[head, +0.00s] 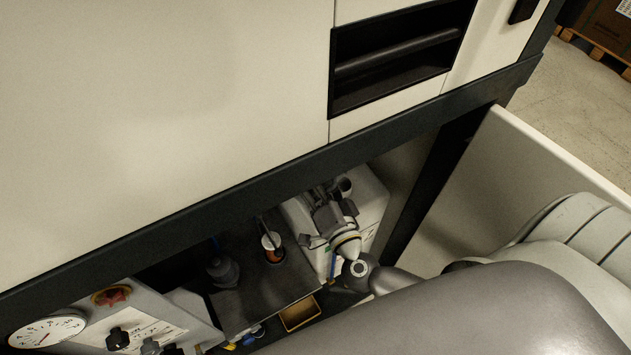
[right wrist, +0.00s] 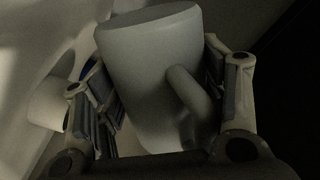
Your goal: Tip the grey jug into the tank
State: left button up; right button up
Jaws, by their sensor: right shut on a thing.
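The grey jug (right wrist: 150,70) fills the middle of the right wrist view, with its handle (right wrist: 190,97) toward the right finger. My right gripper (right wrist: 165,95) is shut on it, one finger on each side. In the head view the right gripper (head: 330,215) is low under the machine's upper housing, over a white box-shaped container (head: 368,222) that may be the tank. The jug cannot be clearly made out there, and neither can its tilt or any pouring. My left gripper is not in view.
The dark lower edge of the cream housing (head: 190,222) runs just above the right gripper. A dark box (head: 255,300) with an orange-and-white item (head: 271,247) stands to the left. A white panel (head: 520,175) stands at right.

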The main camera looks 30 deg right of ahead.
jog(key=shift+r+m+b, duration=0.2)
jog(key=shift+m+b, duration=1.5)
jog(key=shift+b, duration=0.55)
jog(key=m, duration=0.1)
jog(key=r+m, duration=0.1)
jog(key=m, duration=0.1)
jog(key=shift+d, duration=0.35)
jog(key=shift+d+r+m+p, duration=0.4)
jog(key=shift+r+m+p, duration=0.15)
jog(key=shift+m, duration=0.55)
jog(key=shift+s, duration=0.1)
dwell(1.1)
